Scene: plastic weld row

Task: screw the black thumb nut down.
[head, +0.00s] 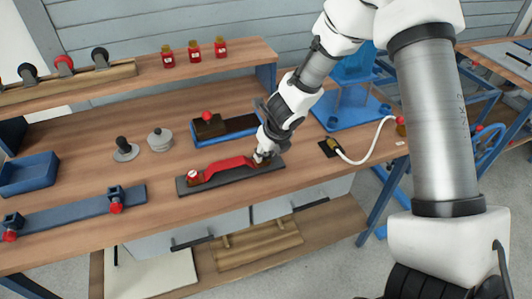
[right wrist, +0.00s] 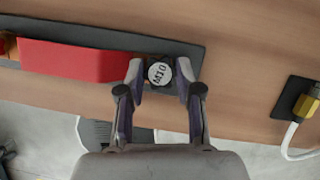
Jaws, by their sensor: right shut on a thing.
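My right gripper (head: 262,158) is at the right end of a dark base plate (head: 187,189) that carries a red bar (head: 225,167). In the right wrist view the gripper (right wrist: 160,72) has its two fingers closed around the black thumb nut (right wrist: 159,73), whose round white top is marked M10. The red bar (right wrist: 75,62) lies just left of the fingers, over the dark plate (right wrist: 110,40). The nut's underside and thread are hidden. My left gripper is out of view.
A blue fixture with a dark block (head: 210,127) stands behind the plate. A grey lidded pot (head: 160,140) and a black-knobbed piece (head: 124,148) stand left. A yellow plug (head: 334,147) with a white cable lies right. A blue rail (head: 75,208) lies front left.

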